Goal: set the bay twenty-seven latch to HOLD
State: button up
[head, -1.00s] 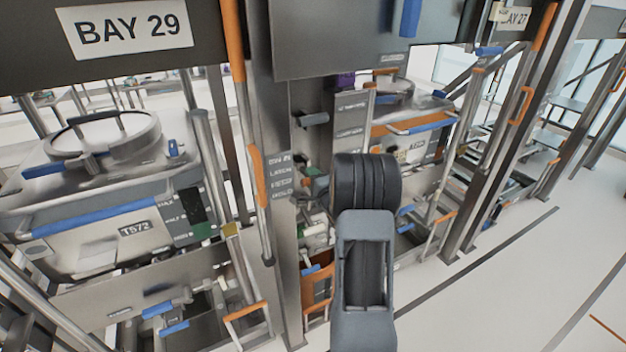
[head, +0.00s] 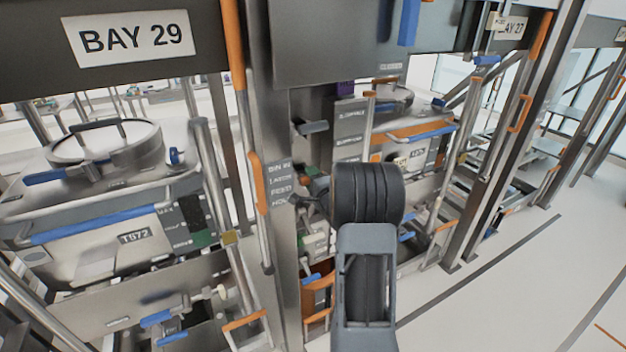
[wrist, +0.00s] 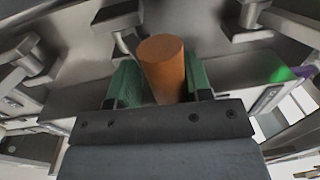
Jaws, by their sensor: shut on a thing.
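My gripper shows in the wrist view (wrist: 158,82), its two green fingers on either side of an orange cylindrical grip (wrist: 164,66), shut on it. In the head view my dark arm covers most of the gripper; only a small part shows beside the metal post. The post carries a label column (head: 280,185) with several lines, the lowest seeming to read HOLD. The gripper is just right of these labels. The bay 27 sign (head: 512,27) is at the upper right, partly covered. Which label the grip lines up with is hidden.
The bay 29 sign (head: 135,38) and a steel bin marked T572 (head: 133,237) are at the left. An upright bar with an orange sleeve (head: 258,182) stands left of the labels. A bin with a blue handle (head: 420,133) sits behind my arm. Open floor (head: 500,290) lies right.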

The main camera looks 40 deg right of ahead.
jog(key=o, duration=0.9)
jog(key=shift+w+r, duration=0.25)
jog(key=shift+r, duration=0.3)
jog(key=shift+o, duration=0.5)
jog(key=shift+w+f, duration=0.1)
jog(key=shift+f, duration=0.05)
jog(key=shift+f, duration=0.1)
jog(key=shift+s+f, duration=0.1)
jog(key=shift+s, duration=0.3)
jog(key=s+a+f+b, duration=0.1)
jog(key=s+a+b, duration=0.1)
jog(key=s, duration=1.1)
jog(key=shift+b, duration=0.55)
jog(key=shift+f, duration=0.15)
